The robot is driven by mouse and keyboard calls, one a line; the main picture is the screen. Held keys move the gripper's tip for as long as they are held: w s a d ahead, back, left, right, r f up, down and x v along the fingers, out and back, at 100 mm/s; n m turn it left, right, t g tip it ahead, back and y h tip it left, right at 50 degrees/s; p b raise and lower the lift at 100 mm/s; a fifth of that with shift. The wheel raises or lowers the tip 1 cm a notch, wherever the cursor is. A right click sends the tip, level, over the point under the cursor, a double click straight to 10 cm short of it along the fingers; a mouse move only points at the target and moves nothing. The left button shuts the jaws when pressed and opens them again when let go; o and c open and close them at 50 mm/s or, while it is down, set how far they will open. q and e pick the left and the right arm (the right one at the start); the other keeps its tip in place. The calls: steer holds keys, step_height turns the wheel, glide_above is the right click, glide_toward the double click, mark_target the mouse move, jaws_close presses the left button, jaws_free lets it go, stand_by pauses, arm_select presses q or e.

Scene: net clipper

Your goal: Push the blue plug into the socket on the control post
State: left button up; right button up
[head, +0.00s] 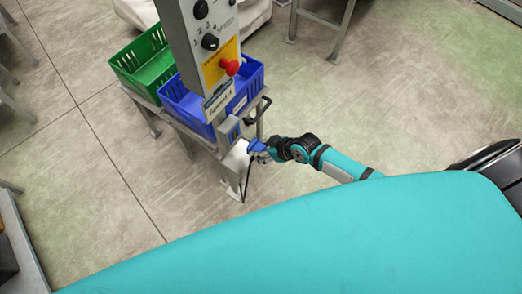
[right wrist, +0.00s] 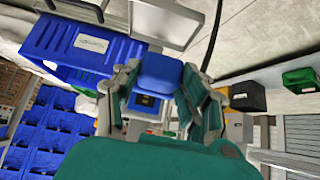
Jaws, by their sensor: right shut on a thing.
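The blue plug (head: 257,146) is in my right gripper (head: 266,149), with a black cable hanging below it. In the right wrist view the plug (right wrist: 160,72) sits between the two fingers of the right gripper (right wrist: 163,85), which is shut on it. The control post (head: 204,45) stands left of the gripper. A blue fitting on the post's grey lower box looks like the socket (head: 233,132). The plug is near it, to its lower right; I cannot tell whether they touch. In the right wrist view the plug partly hides a blue fitting (right wrist: 147,103). My left gripper is not in view.
A blue crate (head: 184,104) and a green crate (head: 143,63) stand on a low grey stand behind the post. A dark handle (head: 262,107) sticks out beside the lower box. The post carries a red button (head: 230,67). The floor to the right is clear.

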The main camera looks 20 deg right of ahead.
mark_target(256, 145)
steer(key=shift+d+f, duration=0.1)
steer(key=shift+d, duration=0.05)
steer(key=shift+w, duration=0.1)
steer(key=shift+w+a+b, duration=0.45)
steer(key=shift+w, duration=0.15)
steer(key=shift+w+a+b, duration=0.3)
steer(key=shift+w+a, duration=0.15)
steer(key=shift+w, duration=0.25)
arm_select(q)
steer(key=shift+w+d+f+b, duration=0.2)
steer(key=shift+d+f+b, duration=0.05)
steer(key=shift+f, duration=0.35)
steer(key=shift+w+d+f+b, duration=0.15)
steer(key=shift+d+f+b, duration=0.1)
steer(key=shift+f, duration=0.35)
arm_select(e)
steer(key=shift+w+a, duration=0.35)
steer(key=shift+w, duration=0.2)
steer(key=shift+w+a, duration=0.35)
steer(key=shift+w, duration=0.2)
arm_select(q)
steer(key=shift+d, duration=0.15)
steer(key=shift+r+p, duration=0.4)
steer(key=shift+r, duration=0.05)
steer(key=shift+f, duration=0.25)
arm_select(e)
steer(key=shift+w+a, duration=0.35)
steer(key=shift+w, duration=0.15)
